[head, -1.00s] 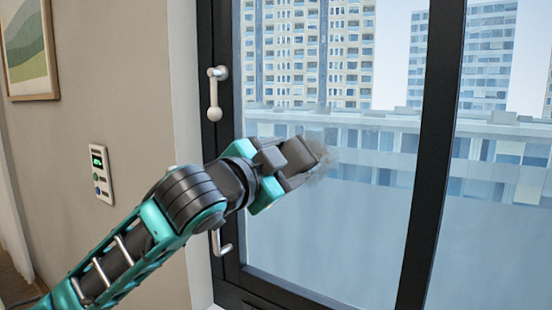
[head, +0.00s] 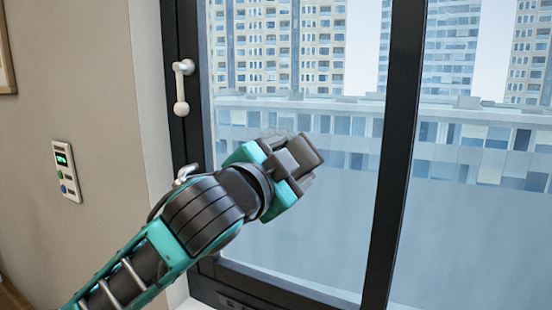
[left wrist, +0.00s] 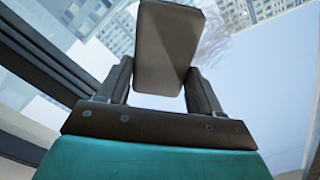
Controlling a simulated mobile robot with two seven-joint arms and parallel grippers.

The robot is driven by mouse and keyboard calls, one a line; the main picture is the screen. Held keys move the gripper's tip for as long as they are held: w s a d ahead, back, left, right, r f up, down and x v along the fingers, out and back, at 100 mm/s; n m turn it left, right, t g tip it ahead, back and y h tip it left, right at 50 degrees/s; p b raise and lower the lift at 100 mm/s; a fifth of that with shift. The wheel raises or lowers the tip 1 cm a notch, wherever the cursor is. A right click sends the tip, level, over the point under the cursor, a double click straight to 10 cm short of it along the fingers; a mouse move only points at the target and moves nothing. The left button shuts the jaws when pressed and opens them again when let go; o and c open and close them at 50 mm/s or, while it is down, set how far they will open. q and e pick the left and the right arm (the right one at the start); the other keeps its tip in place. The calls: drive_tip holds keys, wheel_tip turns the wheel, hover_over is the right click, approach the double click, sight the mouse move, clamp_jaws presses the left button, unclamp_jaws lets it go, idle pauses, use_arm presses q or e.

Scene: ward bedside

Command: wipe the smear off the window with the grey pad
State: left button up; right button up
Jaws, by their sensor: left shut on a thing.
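My left gripper (head: 288,168) is in front of the left window pane (head: 330,230), its arm coming from the lower left. It is shut on the grey pad (head: 304,150), a dark block sticking out past the fingers. In the left wrist view the pad (left wrist: 168,45) stands upright between the two fingers (left wrist: 160,88). The smear (left wrist: 213,42) shows there as a faint grey smudge just right of the pad. In the head view the gripper and pad largely cover it. I cannot tell whether the pad touches the glass. My right gripper is not in view.
The dark window frame (head: 398,150) has an upright bar right of the gripper. A pale handle (head: 183,85) sticks out on its left side, and another metal handle (head: 186,173) is close behind my arm. A wall panel (head: 66,170) is at the left.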

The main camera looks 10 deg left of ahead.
sight(314, 166)
use_arm(q)
drive_tip(key=shift+s+d, duration=0.35)
drive_tip(key=shift+d, duration=0.6)
drive_tip(key=shift+s+d, duration=0.3)
drive_tip(key=shift+d, duration=0.6)
drive_tip(key=shift+a, duration=0.1)
drive_tip(key=shift+w+a+r, duration=0.5)
drive_tip(key=shift+w+a, duration=0.3)
drive_tip(key=shift+a, duration=1.35)
drive_tip(key=shift+w+a+r, duration=0.55)
drive_tip(key=shift+w+a, duration=0.25)
drive_tip(key=shift+a, duration=1.3)
drive_tip(key=shift+w+a+r, duration=0.5)
drive_tip(key=shift+w+a, duration=0.3)
drive_tip(key=shift+a, duration=1.35)
drive_tip(key=shift+s+d+f, duration=0.1)
drive_tip(key=shift+s+d, duration=0.65)
drive_tip(key=shift+d, duration=1.45)
drive_tip(key=shift+s+d+r, duration=0.1)
drive_tip(key=shift+s+d, duration=0.7)
drive_tip(key=shift+d, duration=1.35)
drive_tip(key=shift+s+d+f, duration=0.1)
drive_tip(key=shift+s+d, duration=0.65)
drive_tip(key=shift+d, duration=1.45)
drive_tip(key=shift+w+a, duration=0.6)
drive_tip(key=shift+a, duration=1.1)
drive_tip(key=shift+w+a, duration=0.6)
drive_tip(key=shift+a, duration=1.1)
drive_tip(key=shift+w+a, duration=0.6)
drive_tip(key=shift+a, duration=1.1)
